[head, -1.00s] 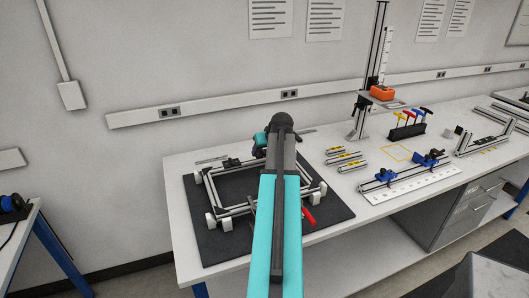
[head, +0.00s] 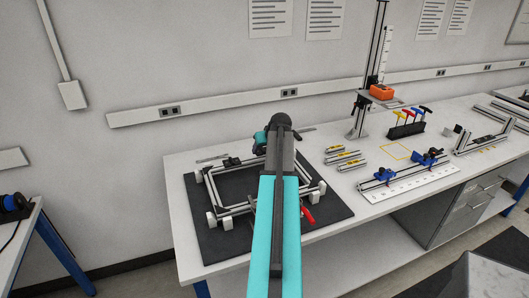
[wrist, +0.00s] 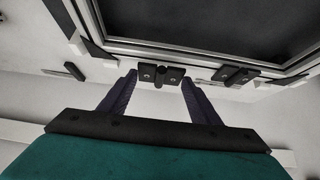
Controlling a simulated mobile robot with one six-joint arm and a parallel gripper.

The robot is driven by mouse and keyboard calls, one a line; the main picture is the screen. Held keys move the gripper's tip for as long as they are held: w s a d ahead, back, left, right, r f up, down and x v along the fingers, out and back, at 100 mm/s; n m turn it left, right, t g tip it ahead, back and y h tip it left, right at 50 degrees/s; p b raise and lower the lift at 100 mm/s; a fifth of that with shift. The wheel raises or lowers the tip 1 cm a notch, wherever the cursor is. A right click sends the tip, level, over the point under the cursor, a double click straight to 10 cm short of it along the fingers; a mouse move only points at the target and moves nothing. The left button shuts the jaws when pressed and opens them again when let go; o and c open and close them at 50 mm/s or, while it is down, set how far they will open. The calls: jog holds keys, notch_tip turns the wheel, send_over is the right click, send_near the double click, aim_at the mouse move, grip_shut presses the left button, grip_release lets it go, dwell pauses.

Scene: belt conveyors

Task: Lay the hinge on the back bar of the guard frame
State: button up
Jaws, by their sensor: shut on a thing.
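The guard frame (head: 204,188), made of grey bars, lies on a dark mat on the bench in the head view. My arm hides part of it. In the wrist view its bar (wrist: 190,56) runs across the top. My gripper (wrist: 159,78) is shut on a black hinge (wrist: 161,74) held between its fingertips, close beside that bar. I cannot tell whether the held hinge touches the bar. A second black hinge (wrist: 237,75) sits at the bar to the right in the wrist view. In the head view my arm hides the fingertips and held hinge.
A red-handled part (head: 308,214) is at the frame's front right. Several short bars with yellow marks (head: 343,156) lie right of the mat (head: 337,210). Farther right are a blue-clamped fixture (head: 384,180), a tool rack (head: 406,130) and a tall stand (head: 375,70). The wall is behind the bench.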

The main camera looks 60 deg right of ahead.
jog(key=shift+f+p, duration=0.4)
jog(key=shift+f, duration=0.7)
jog(key=shift+f, duration=0.2)
jog(key=o, duration=1.1)
jog(key=shift+c, duration=0.2)
jog(key=shift+r, duration=0.25)
jog(key=b+v, duration=0.3)
jog(key=v, duration=0.9)
jog(key=shift+w, duration=0.1)
